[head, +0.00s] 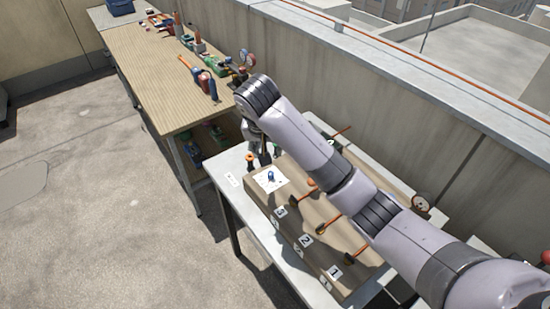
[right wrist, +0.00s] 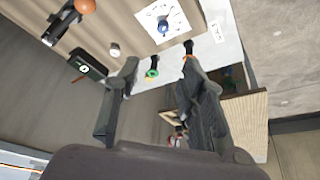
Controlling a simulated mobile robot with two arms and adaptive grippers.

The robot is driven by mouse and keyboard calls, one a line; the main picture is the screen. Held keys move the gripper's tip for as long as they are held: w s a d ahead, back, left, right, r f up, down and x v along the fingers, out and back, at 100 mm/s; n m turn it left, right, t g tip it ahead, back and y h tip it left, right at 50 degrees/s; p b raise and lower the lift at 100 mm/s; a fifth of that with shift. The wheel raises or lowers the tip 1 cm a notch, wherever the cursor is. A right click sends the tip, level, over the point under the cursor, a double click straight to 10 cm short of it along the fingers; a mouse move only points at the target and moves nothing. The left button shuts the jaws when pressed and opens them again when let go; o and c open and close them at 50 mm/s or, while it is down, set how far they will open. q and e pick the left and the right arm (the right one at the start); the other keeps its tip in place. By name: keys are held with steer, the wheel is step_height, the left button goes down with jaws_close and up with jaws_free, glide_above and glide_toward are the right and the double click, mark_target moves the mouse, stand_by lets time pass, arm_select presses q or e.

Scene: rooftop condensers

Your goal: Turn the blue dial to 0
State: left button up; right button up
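The blue dial (head: 270,177) sits on a white square plate with small marks, at the far end of a brown box. In the right wrist view the blue dial (right wrist: 163,27) shows near the top, on its white plate (right wrist: 178,14). The marks are too small to read, so I cannot tell its setting. My right gripper (head: 262,155) hangs just beyond the dial in the head view, partly hidden by its own arm. In the right wrist view my right gripper (right wrist: 160,66) has its fingers apart with nothing held between them; the dial lies beyond the fingertips. My left gripper is not in view.
The brown box (head: 313,252) carries several orange-handled levers and number labels 3, 2, 1. It stands on a grey table (head: 232,180). A small orange-topped item (head: 250,159) stands beside the plate. A wooden workbench (head: 150,75) with tools is behind; a parapet (head: 400,90) runs along the right.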

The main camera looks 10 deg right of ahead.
steer(key=p, duration=0.2)
glide_toward(271, 174)
steer(key=x, duration=0.5)
steer(key=shift+w+f, duration=0.1)
steer(key=shift+w, duration=0.05)
steer(key=shift+x, duration=1.6)
steer(key=shift+f, duration=0.15)
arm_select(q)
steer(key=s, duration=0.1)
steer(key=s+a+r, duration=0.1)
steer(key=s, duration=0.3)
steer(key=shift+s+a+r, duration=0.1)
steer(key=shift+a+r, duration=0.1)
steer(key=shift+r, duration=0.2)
